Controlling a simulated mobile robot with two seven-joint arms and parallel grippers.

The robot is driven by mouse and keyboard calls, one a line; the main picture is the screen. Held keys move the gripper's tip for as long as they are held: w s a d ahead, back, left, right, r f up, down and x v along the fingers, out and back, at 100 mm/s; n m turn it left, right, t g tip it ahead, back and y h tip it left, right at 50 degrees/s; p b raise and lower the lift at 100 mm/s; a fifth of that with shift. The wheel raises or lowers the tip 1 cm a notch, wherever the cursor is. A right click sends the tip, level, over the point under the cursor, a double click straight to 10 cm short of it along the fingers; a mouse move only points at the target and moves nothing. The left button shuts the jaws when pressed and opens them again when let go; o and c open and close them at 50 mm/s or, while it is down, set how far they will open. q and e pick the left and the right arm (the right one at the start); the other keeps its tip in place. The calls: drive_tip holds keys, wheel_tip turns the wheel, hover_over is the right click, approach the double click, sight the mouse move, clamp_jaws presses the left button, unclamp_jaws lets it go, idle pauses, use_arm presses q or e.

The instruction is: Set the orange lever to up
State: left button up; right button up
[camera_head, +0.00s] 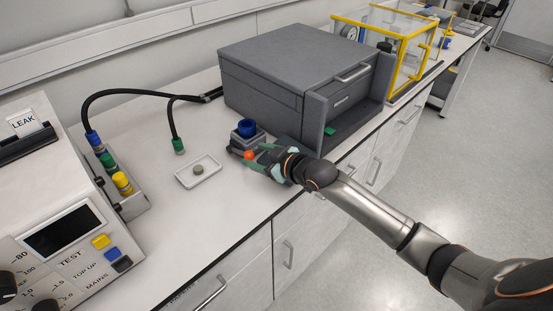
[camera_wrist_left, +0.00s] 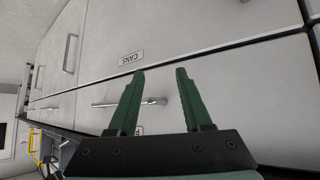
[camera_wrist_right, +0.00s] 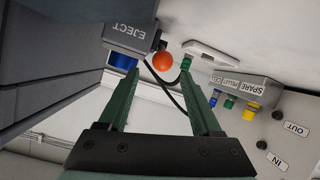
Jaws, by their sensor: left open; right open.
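The orange ball knob of the lever (camera_head: 249,155) shows beside a small grey unit (camera_head: 240,138) with a blue top. In the right wrist view the orange knob (camera_wrist_right: 162,61) lies just beyond and between the fingertips, near a grey block labelled EJECT (camera_wrist_right: 126,32). The lever's arm is mostly hidden, so its angle is hard to tell. My right gripper (camera_head: 261,157) is open around or just short of the knob; contact cannot be told. My left gripper (camera_wrist_left: 160,74) is open and empty, in front of the cabinet fronts, and is out of the head view.
A large grey box (camera_head: 290,70) stands behind the small unit. A white tray (camera_head: 198,171) lies left of it, with hoses and coloured connectors (camera_head: 122,183) farther left. A control panel (camera_head: 60,230) fills the left. A drawer handle (camera_wrist_left: 125,103) is near my left gripper.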

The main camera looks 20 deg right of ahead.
drive_tip(key=v, duration=0.9)
drive_tip(key=shift+s, duration=0.1)
drive_tip(key=s+a+f+m+g+h, duration=0.1)
drive_tip(key=s+f+m+g, duration=0.15)
drive_tip(key=s+f, duration=0.45)
drive_tip(key=s+f+m+g+h, duration=0.15)
drive_tip(key=s+g, duration=0.25)
drive_tip(key=s, duration=0.7)
drive_tip(key=s+a+f+m+g+h, duration=0.1)
drive_tip(key=s+f+g+h, duration=0.15)
drive_tip(key=s+f, duration=0.45)
drive_tip(key=w+a+f+t+y, duration=0.2)
drive_tip(key=a+f+t, duration=0.2)
drive_tip(key=f, duration=0.4)
drive_tip(key=shift+f+t+y, duration=0.4)
drive_tip(key=shift+t, duration=0.3)
drive_tip(key=shift+w+a, duration=0.1)
